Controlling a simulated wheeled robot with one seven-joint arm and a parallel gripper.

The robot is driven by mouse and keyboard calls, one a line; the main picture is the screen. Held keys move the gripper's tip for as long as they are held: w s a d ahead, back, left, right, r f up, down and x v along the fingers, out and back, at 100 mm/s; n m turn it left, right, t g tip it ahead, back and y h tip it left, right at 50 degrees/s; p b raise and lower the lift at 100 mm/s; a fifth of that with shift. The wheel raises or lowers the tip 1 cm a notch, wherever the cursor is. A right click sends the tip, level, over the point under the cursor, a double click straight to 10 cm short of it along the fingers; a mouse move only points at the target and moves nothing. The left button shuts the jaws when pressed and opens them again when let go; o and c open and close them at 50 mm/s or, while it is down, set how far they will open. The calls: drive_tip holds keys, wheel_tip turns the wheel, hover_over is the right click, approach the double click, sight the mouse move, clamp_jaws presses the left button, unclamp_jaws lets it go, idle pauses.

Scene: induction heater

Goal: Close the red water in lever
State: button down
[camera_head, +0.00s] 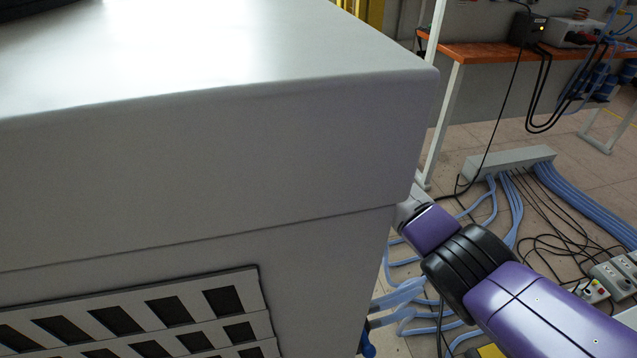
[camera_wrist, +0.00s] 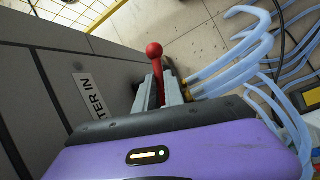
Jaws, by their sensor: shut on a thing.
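The red water in lever (camera_wrist: 155,58) shows in the wrist view as a round red knob on a red stem, beside the grey machine panel (camera_wrist: 45,75) with a label (camera_wrist: 88,97) partly reading "TER IN". My gripper (camera_wrist: 160,92) is shut on the lever's stem, with a grey finger on each side and the knob sticking out past the fingertips. The lever's base and valve are hidden behind the gripper. In the head view the lever and my fingers are hidden behind the cabinet's corner, and only my purple arm shows.
The large grey cabinet (camera_head: 220,160) fills the left of the head view. Pale blue hoses (camera_wrist: 235,65) run close to the right of my gripper. Hoses and cables lie on the floor by a grey manifold box (camera_head: 510,163). An orange-topped bench (camera_head: 500,52) stands behind.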

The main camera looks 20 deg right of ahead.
drive_tip(key=shift+w+a+f+n+y+b, duration=0.1)
drive_tip(key=shift+a+n+y+b, duration=0.15)
drive_tip(key=shift+n+b, duration=0.25)
drive_tip(key=shift+w+a+n+y+b, duration=0.15)
drive_tip(key=shift+n+y+b, duration=0.1)
drive_tip(key=shift+n, duration=0.45)
drive_tip(key=shift+a+n, duration=0.15)
drive_tip(key=shift+n, duration=0.15)
drive_tip(key=c, duration=1.4)
unclamp_jaws()
drive_tip(key=shift+c, duration=0.2)
drive_tip(key=shift+r, duration=0.2)
drive_tip(key=p+v, duration=0.2)
drive_tip(key=v, duration=0.5)
drive_tip(key=shift+r, duration=0.3)
